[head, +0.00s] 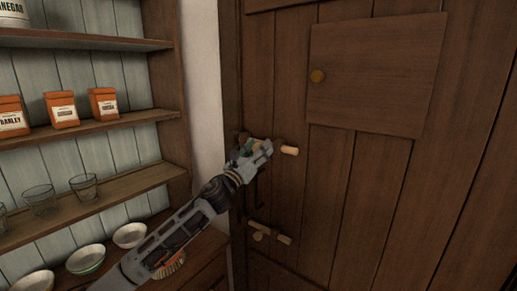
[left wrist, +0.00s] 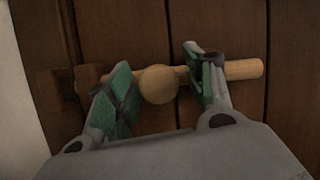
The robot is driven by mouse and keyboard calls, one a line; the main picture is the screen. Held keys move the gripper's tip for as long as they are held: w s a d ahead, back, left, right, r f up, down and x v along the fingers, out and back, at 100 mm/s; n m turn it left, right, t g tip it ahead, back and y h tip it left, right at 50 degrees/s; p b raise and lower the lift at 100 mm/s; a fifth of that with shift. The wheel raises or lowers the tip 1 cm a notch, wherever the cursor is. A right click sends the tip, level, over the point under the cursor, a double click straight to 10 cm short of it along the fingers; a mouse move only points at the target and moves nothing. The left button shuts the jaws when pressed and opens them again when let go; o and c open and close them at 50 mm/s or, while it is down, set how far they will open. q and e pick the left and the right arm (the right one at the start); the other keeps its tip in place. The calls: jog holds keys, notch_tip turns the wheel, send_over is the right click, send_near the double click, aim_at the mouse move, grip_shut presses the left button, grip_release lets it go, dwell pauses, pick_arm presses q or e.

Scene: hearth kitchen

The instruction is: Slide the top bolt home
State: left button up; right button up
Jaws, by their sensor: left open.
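The top bolt (head: 290,150) is a pale wooden rod lying level on the dark plank door (head: 335,190). In the left wrist view the rod (left wrist: 243,69) carries a round knob (left wrist: 157,85), and its left end meets a brown bracket (left wrist: 88,76) near the door's edge. My left gripper (head: 258,147) is at the top bolt and hides its left part in the head view. Its green-padded fingers (left wrist: 157,80) are open, one on each side of the knob, with gaps visible. My right gripper is out of view.
A lower bolt (head: 270,233) with its own knob sits below on the door. A small hatch (head: 375,75) with a knob is above. Left of the door, shelves (head: 90,125) hold orange packets, glasses and bowls close to my left arm.

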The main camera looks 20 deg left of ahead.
pick_arm(q)
grip_shut()
jog(key=a, duration=0.1)
jog(key=w+a, duration=0.1)
jog(key=a, duration=0.2)
jog(key=shift+w+a+b, duration=0.3)
jog(key=shift+b, duration=0.05)
dwell(0.4)
jog(key=shift+c, duration=2.1)
grip_release()
jog(key=o, duration=0.4)
jog(key=shift+w+a, duration=0.1)
jog(key=shift+a, duration=0.05)
